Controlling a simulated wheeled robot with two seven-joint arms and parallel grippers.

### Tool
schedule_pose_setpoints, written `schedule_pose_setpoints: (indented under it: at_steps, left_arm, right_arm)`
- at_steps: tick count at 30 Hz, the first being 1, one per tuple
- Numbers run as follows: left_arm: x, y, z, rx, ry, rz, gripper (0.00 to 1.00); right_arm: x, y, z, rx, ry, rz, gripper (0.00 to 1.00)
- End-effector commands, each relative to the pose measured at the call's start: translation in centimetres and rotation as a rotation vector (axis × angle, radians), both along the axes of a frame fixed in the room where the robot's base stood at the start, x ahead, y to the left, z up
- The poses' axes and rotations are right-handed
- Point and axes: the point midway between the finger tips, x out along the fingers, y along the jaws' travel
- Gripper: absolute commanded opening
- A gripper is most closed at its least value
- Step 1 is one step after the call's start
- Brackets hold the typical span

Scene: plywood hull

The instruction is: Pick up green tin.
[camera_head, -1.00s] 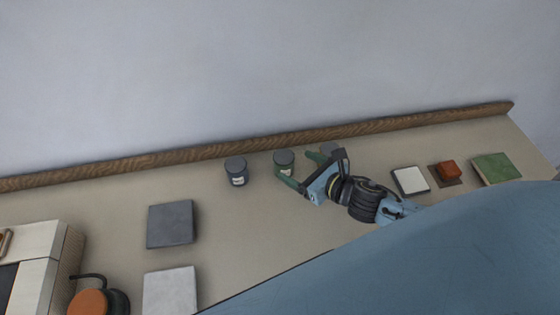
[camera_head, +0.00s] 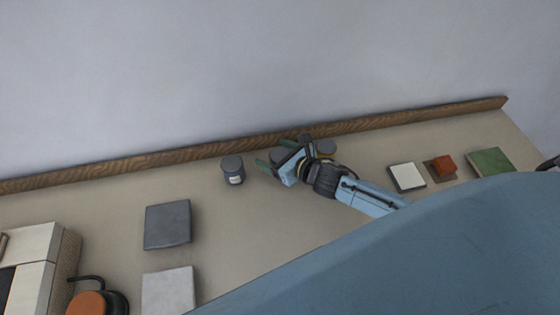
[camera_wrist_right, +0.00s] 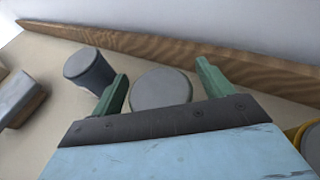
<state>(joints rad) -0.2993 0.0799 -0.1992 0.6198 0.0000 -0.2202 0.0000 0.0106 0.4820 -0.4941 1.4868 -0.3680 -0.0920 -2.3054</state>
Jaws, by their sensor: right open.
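The green tin (camera_head: 279,155) stands near the wooden strip at the back of the bench. Only its grey lid shows clearly now; its green side is mostly hidden by my right gripper (camera_head: 275,155). In the right wrist view the tin's round lid (camera_wrist_right: 161,88) lies between the two green fingers of the right gripper (camera_wrist_right: 162,72). The fingers are open, one on each side, with a visible gap to the lid. My left gripper is in neither view.
A grey tin (camera_head: 233,170) stands left of the gripper. A yellow-banded tin (camera_head: 325,148) stands close on its right. The wooden strip (camera_head: 210,152) runs behind. Flat blocks, including a dark grey one (camera_head: 167,225) and a green one (camera_head: 490,161), lie farther off.

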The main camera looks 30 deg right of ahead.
Motion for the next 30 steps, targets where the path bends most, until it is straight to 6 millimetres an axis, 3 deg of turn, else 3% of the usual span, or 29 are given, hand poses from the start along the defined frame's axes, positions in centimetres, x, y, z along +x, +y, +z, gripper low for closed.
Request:
schedule_pose_setpoints:
  at_steps: [3, 15, 23, 30]
  left_arm:
    - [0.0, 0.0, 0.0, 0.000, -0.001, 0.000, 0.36]
    - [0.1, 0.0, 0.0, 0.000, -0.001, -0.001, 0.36]
    - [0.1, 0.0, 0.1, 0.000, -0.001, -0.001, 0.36]
    - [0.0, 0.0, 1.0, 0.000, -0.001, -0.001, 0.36]
  right_arm:
    - [0.0, 0.0, 0.0, 0.000, 0.000, 0.000, 0.78]
    - [0.0, 0.0, 0.0, 0.000, 0.000, 0.000, 0.25]
    - [0.0, 0.0, 0.4, 0.000, -0.002, 0.000, 0.24]
    - [0.1, -0.1, 4.3, -0.004, -0.008, 0.004, 0.24]
